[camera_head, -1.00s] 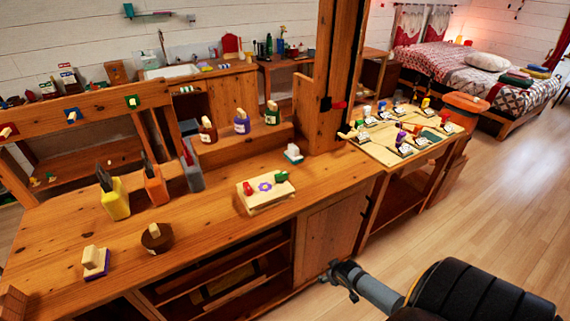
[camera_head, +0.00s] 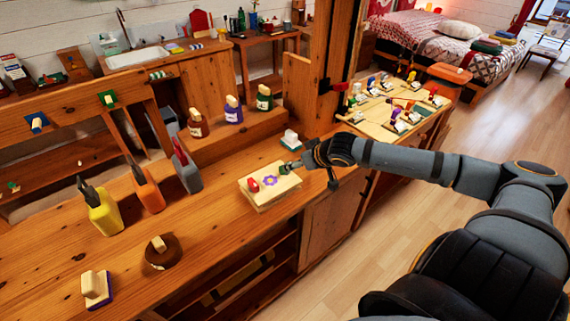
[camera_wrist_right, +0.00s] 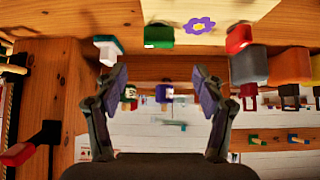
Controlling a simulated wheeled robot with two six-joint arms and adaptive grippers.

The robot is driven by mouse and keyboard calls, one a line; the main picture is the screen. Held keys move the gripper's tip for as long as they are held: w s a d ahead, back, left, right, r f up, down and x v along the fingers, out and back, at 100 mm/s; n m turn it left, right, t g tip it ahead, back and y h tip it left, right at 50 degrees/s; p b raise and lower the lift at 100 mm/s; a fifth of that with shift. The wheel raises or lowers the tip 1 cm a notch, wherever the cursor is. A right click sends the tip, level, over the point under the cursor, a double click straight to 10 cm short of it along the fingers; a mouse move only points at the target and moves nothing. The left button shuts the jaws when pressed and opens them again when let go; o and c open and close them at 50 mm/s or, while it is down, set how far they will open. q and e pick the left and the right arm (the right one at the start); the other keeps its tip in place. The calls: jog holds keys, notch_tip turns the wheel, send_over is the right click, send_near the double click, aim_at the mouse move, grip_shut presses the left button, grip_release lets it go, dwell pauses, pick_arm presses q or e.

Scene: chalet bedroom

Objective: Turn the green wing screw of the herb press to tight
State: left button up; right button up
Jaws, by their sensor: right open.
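The herb press (camera_head: 262,195) is a pale wooden block on the counter, with a purple flower on top, a red wing screw (camera_head: 254,185) and a green wing screw (camera_head: 284,169). My right gripper (camera_head: 296,166) is at the press's right side, close by the green screw and partly covering it. In the right wrist view the open fingers (camera_wrist_right: 162,88) have nothing between them; the green screw (camera_wrist_right: 158,37) shows beyond their tips, apart from them, with the red screw (camera_wrist_right: 239,39) to its right. My left gripper is not in view.
A white-topped, green-based block (camera_head: 290,139) stands just behind the press. Yellow (camera_head: 103,215), orange (camera_head: 149,192) and grey (camera_head: 186,170) holders stand to the left. Several bottles line the raised shelf behind. A wooden post (camera_head: 338,70) rises at the right.

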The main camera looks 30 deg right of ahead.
jog(key=b+x, duration=0.2)
jog(key=b, duration=0.1)
jog(key=shift+w+f, duration=0.1)
jog(key=shift+f, duration=0.35)
jog(key=b+x, duration=0.1)
jog(key=x, duration=0.6)
jog(key=shift+w, duration=0.3)
jog(key=shift+f, duration=0.1)
jog(key=shift+c, duration=0.3)
